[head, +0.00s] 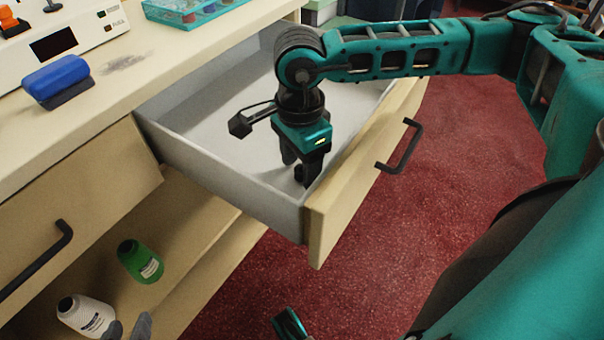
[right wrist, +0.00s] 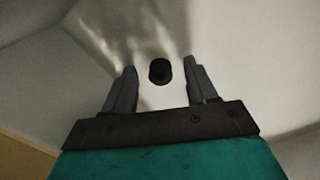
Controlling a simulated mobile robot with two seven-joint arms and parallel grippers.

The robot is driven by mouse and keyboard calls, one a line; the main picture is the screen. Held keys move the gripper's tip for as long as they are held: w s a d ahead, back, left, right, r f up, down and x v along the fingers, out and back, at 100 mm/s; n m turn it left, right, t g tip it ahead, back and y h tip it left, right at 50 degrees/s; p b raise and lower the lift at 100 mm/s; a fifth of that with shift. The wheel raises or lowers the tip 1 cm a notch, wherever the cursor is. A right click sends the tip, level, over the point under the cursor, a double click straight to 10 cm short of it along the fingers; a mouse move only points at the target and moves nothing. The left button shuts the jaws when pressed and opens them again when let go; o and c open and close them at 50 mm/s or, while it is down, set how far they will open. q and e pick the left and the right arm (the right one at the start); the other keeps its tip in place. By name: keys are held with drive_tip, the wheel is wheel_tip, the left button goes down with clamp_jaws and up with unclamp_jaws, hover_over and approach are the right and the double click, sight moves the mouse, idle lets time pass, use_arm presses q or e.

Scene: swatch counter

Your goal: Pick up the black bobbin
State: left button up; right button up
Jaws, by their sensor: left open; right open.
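The black bobbin (right wrist: 159,71) lies on the pale floor of the open drawer (head: 190,150). In the right wrist view it shows just beyond and between my fingertips, with clear space on both sides. In the head view a small dark shape (head: 299,174) under my right gripper looks like it, partly hidden by the fingers. My right gripper (head: 300,172) points down into the drawer near its front panel, open and empty; it also shows in the right wrist view (right wrist: 153,75). My left gripper (head: 128,328) is at the bottom edge of the head view, its two grey fingertips apart.
A blue block-like object (head: 56,77) sits on the counter (head: 130,60) beside a white machine. The drawer's side walls and front panel (head: 365,150) surround my right gripper.

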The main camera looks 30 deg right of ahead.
drive_tip(key=shift+f, duration=0.2)
clamp_jaws()
idle(0.4)
drive_tip(key=shift+r, duration=0.1)
